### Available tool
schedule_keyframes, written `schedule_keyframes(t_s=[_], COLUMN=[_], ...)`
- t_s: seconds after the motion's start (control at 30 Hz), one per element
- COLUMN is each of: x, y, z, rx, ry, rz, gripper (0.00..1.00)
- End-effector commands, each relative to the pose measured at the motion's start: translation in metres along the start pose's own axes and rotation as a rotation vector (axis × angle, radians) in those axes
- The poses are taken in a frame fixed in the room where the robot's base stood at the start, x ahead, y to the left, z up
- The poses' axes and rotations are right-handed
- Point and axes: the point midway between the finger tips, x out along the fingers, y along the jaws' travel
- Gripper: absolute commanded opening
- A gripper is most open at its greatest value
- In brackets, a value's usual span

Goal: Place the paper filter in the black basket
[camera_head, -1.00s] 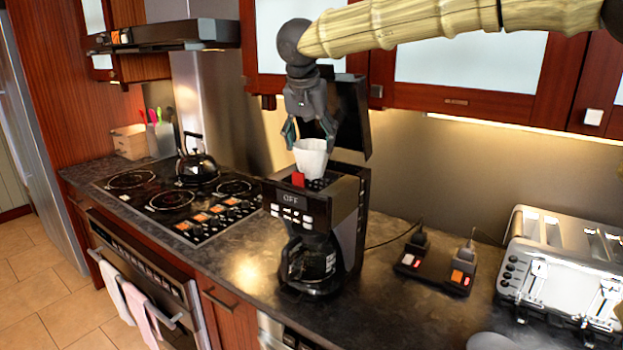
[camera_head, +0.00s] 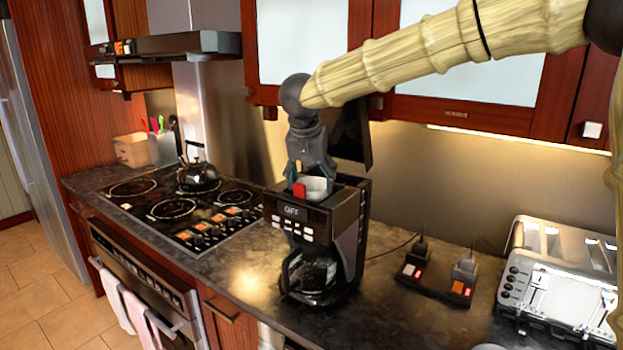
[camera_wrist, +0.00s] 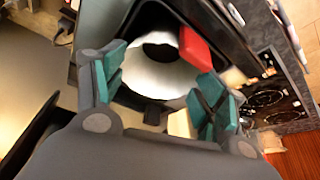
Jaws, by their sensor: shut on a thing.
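The white paper filter (camera_head: 316,186) is low in the open top of the black coffee maker (camera_head: 350,205), with its upper rim still showing. It also shows as a white ring (camera_wrist: 150,82) in the wrist view. My gripper (camera_head: 308,178) points down into the coffee maker and is shut on the paper filter. Its teal fingertips (camera_wrist: 162,88) sit at both sides of the filter. A red tab (camera_head: 299,190) stands at the front of the opening, next to the filter. The black basket's walls are mostly hidden by filter and gripper; whether the filter touches its bottom cannot be told.
The coffee maker's lid (camera_head: 352,138) stands open behind my gripper. A glass carafe (camera_head: 316,272) sits below. The stove with a kettle (camera_head: 198,174) is left; a switch box (camera_head: 437,280) and toaster (camera_head: 560,280) are right. Cabinets hang close above.

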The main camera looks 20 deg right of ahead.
Motion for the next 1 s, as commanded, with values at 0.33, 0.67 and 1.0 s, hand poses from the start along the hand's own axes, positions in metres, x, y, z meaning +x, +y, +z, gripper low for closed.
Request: schedule_keyframes(t_s=[0.33, 0.67, 1.0], x=[0.002, 0.0, -0.052], y=[0.0, 0.0, 0.0], z=[0.001, 0.0, -0.001], rx=[0.0, 0.0, 0.002], ry=[0.0, 0.0, 0.002], rz=[0.0, 0.0, -0.002], gripper=[0.93, 0.93, 0.93])
